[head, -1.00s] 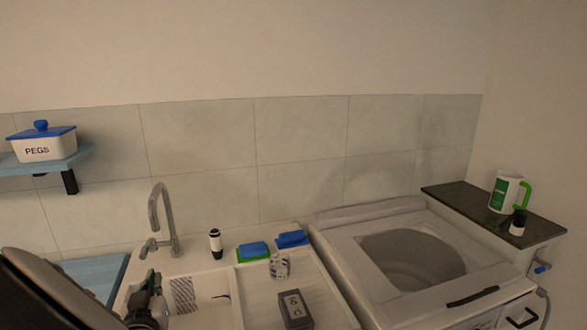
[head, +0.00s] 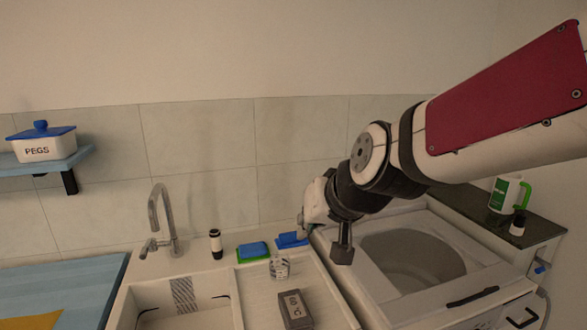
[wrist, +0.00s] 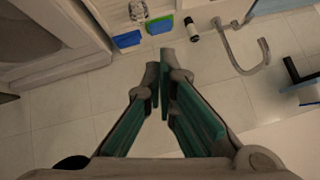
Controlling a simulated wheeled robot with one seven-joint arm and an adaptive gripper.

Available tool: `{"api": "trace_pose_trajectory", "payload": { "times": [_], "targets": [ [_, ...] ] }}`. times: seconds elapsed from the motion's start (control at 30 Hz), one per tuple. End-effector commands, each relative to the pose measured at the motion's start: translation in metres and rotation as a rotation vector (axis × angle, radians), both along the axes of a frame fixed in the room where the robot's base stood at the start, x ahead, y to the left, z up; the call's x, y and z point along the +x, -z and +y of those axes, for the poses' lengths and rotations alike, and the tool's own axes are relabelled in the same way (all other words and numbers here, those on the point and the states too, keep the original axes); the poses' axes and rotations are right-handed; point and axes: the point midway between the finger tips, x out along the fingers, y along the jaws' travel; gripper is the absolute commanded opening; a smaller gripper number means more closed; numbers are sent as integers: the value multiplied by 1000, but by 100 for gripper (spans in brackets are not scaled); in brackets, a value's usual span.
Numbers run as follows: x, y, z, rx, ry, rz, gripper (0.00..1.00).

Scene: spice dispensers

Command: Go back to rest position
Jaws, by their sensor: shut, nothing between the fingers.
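My gripper (wrist: 160,75) shows in the wrist view with its fingers together and nothing between them. The wrist picture is upside down, and tiled wall and the back of the counter lie beyond the fingertips. In the head view my arm reaches in from the upper right across the washing machine; the fingertips cannot be made out there. A black-and-white shaker (head: 216,244) stands upright beside the tap; it also shows in the wrist view (wrist: 191,27). A second shaker (head: 518,224) stands on the dark shelf at the right. Both are apart from my gripper.
A sink counter (head: 190,283) has a tap (head: 161,215), blue sponges (head: 253,249), a glass (head: 279,267) and a grey box (head: 295,309). The washing machine (head: 384,297) is below my arm. A green-and-white mug (head: 504,194) is at right, a PEGS box (head: 44,147) at left.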

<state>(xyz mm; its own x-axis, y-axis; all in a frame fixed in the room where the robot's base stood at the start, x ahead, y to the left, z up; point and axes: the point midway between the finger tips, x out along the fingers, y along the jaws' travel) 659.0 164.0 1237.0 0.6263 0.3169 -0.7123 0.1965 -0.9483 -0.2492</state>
Motion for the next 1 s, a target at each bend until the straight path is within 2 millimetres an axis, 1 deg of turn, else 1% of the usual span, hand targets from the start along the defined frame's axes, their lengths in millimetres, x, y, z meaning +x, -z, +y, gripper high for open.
{"api": "trace_pose_trajectory", "payload": {
  "times": [0.03,0.07,0.1,0.17,0.2,0.27,0.3,0.4,0.5,0.6,0.67,1.0],
  "targets": [
    [-18,-8,-22,-12,10,14,0],
    [-29,-10,-33,-24,12,27,0],
    [-44,-12,-47,-41,17,44,0],
    [-68,-14,-68,-71,27,70,0],
    [-84,-14,-82,-93,37,90,0],
    [-109,-14,-101,-126,55,117,0],
    [-125,-12,-113,-149,69,137,0],
    [-161,-7,-137,-204,105,180,0],
    [-188,-3,-153,-246,138,217,0],
    [-204,1,-162,-273,159,242,0],
    [-209,2,-165,-281,166,249,0],
    [-211,3,-166,-283,168,252,0]
  ]
}}
